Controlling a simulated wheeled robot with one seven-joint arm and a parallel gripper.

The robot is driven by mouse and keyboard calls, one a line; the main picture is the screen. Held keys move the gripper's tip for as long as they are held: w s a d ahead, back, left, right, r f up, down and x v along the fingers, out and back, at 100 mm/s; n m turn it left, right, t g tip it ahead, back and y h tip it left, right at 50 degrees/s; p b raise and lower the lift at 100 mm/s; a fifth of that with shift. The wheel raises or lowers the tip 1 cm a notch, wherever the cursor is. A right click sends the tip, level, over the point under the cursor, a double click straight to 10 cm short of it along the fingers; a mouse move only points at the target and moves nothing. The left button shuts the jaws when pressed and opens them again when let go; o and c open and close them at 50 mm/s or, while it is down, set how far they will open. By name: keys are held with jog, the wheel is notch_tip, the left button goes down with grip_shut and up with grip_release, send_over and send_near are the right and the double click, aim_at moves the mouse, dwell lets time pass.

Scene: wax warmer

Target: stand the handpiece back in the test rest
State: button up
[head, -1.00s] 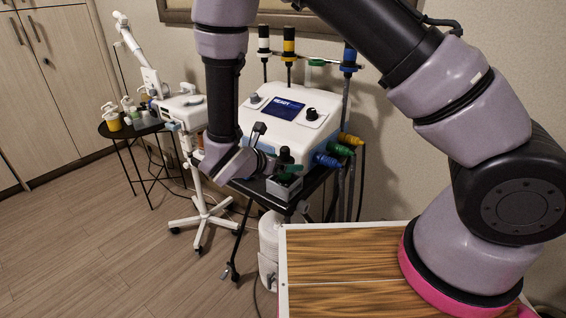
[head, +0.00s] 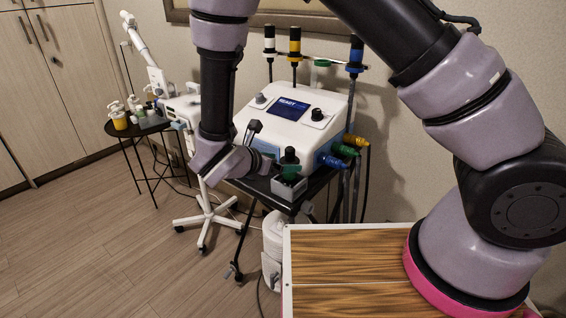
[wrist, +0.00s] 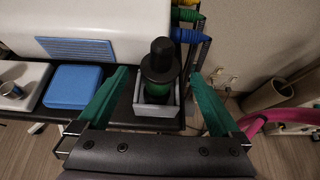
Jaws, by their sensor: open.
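The handpiece (wrist: 160,72), with a black top and a green lower body, stands upright in the grey box-shaped test rest (wrist: 156,116). In the head view the handpiece (head: 290,158) also looks upright in the rest (head: 290,189) at the cart's front corner. My gripper (wrist: 161,76) is open, with one green finger on each side of the handpiece and a visible gap on both sides. In the head view my gripper (head: 268,167) is left of the handpiece, its fingertips hard to make out. The lower end of the handpiece is hidden inside the rest.
The white console (head: 295,115) stands behind the rest on the dark cart. Blue, green and yellow connectors (head: 344,150) project close to the right. A blue block (wrist: 77,87) and a white tray (wrist: 22,87) lie left of the rest.

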jog(key=shift+v, duration=2.15)
jog(key=shift+a, duration=0.1)
jog(key=v, duration=1)
jog(key=shift+s+a+r, duration=0.15)
jog(key=shift+s, duration=0.2)
jog(key=w+d+r+m+g+y, duration=0.1)
jog(key=w+d+r+m+g, duration=0.25)
jog(key=d+r+m, duration=0.45)
jog(key=w+d+r+m+g+y, duration=0.1)
jog(key=w+d+r+m+g, duration=0.35)
jog(key=d, duration=0.55)
jog(key=s+d+r+m+t+y, duration=0.2)
jog(key=s+d+r+m+y, duration=0.1)
jog(key=d+r+m, duration=0.4)
jog(key=s+d+r+m+t+y, duration=0.3)
jog(key=d+r+m, duration=0.4)
jog(key=m, duration=0.6)
jog(key=shift+s+d+r+t+y, duration=0.15)
jog(key=shift+s+d+t+y, duration=0.15)
jog(key=shift+d+y, duration=0.5)
